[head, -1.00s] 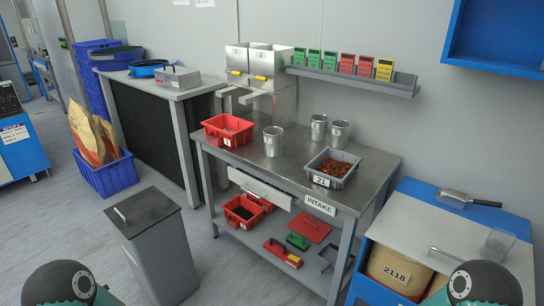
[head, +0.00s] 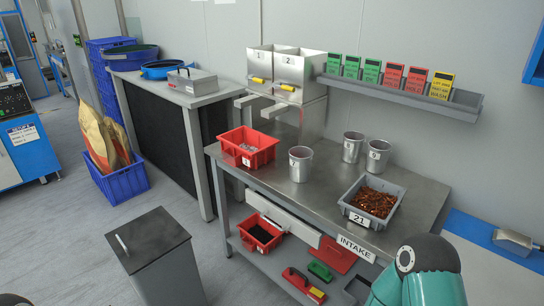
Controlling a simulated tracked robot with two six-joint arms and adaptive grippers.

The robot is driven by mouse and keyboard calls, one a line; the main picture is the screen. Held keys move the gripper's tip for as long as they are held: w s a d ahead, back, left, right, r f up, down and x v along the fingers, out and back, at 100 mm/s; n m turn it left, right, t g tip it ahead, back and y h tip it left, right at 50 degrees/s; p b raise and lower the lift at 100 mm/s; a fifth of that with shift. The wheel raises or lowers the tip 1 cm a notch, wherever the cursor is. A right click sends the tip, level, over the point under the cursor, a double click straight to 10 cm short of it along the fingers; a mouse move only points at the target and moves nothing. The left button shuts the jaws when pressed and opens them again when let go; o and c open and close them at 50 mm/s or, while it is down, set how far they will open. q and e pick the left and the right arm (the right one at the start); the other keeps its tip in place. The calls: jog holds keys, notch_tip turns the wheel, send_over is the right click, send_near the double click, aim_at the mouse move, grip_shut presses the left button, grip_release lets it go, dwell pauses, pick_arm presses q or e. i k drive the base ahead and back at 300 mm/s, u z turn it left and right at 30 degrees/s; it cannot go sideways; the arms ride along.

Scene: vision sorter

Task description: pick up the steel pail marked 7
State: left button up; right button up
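The steel pail marked 7 (head: 301,166) stands upright on the steel intake table (head: 310,198), just right of a red bin marked 1 (head: 247,147). Two similar steel pails stand farther right, one that seems marked 8 (head: 352,148) and one marked 9 (head: 377,158). A teal and black part of my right arm shows at the bottom right, over the table's near right corner. Neither of my grippers is in view.
A grey bin marked 21 (head: 372,202) with brown pieces stands on the table's right part. Two steel hoppers (head: 287,72) stand behind the table. A grey lidded bin (head: 155,256) stands on the floor at front left. Bare tabletop lies around the pail.

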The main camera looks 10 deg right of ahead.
aim_at(301, 165)
jog(key=z, duration=0.1)
jog(key=i, duration=1.05)
jog(key=z, duration=0.65)
